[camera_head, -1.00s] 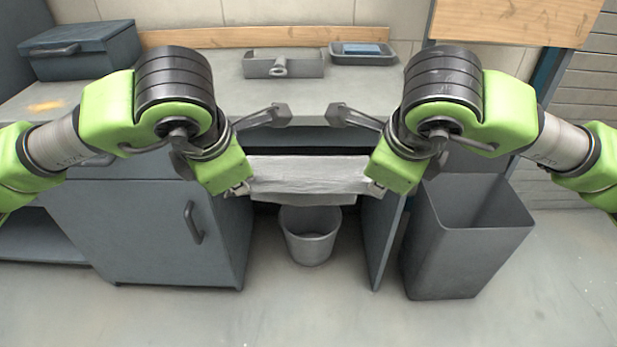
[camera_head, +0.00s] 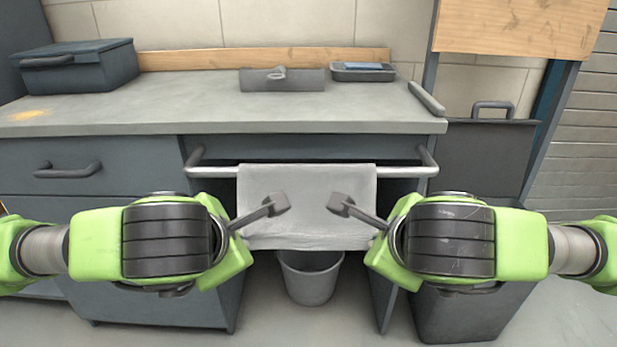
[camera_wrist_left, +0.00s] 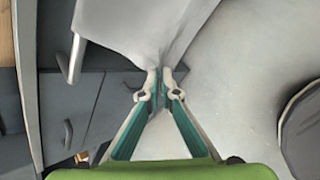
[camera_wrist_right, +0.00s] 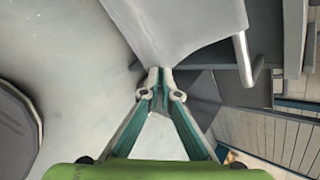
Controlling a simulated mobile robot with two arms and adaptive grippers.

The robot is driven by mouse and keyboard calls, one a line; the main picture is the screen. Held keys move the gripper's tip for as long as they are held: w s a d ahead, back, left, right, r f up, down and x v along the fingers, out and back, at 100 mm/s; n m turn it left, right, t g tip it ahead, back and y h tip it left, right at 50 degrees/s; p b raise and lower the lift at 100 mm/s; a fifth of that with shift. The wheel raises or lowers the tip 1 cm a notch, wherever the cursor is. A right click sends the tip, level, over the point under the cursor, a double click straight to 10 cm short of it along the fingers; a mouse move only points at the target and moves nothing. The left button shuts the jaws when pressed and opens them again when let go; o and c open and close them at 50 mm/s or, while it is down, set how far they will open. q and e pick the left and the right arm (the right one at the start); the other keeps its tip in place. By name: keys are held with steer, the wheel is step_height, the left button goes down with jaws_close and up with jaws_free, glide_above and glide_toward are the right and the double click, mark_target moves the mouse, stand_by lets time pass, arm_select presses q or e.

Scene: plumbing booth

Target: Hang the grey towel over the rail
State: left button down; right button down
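The grey towel (camera_head: 306,190) lies across the middle of the metal rail (camera_head: 215,171), covering it there, with its front part hanging down. Any part behind the rail is hidden. My left gripper (camera_wrist_left: 161,76) looks shut on the towel's lower left corner, where the cloth (camera_wrist_left: 140,28) narrows to the fingertips. My right gripper (camera_wrist_right: 160,76) looks shut on the lower right corner of the cloth (camera_wrist_right: 185,28). In the head view my wrists mostly hide the fingers. The rail also shows beside the cloth in the right wrist view (camera_wrist_right: 243,60).
The rail is fixed under the front of the grey worktop (camera_head: 180,112). A blue-grey toolbox (camera_head: 80,66) and a tray (camera_head: 362,73) stand on top. A bucket (camera_head: 310,278) stands below the towel. A tall grey bin (camera_head: 485,160) stands at the right.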

arm_select(q)
steer(key=shift+a+f, duration=0.1)
steer(key=shift+f, duration=0.05)
arm_select(e)
steer(key=shift+d+f, duration=0.1)
steer(key=shift+f, duration=0.05)
arm_select(q)
steer(key=c, duration=2.1)
jaws_free()
arm_select(e)
steer(key=c, duration=2.1)
jaws_free()
arm_select(q)
steer(key=shift+s, duration=0.2)
arm_select(e)
steer(key=shift+s, duration=0.2)
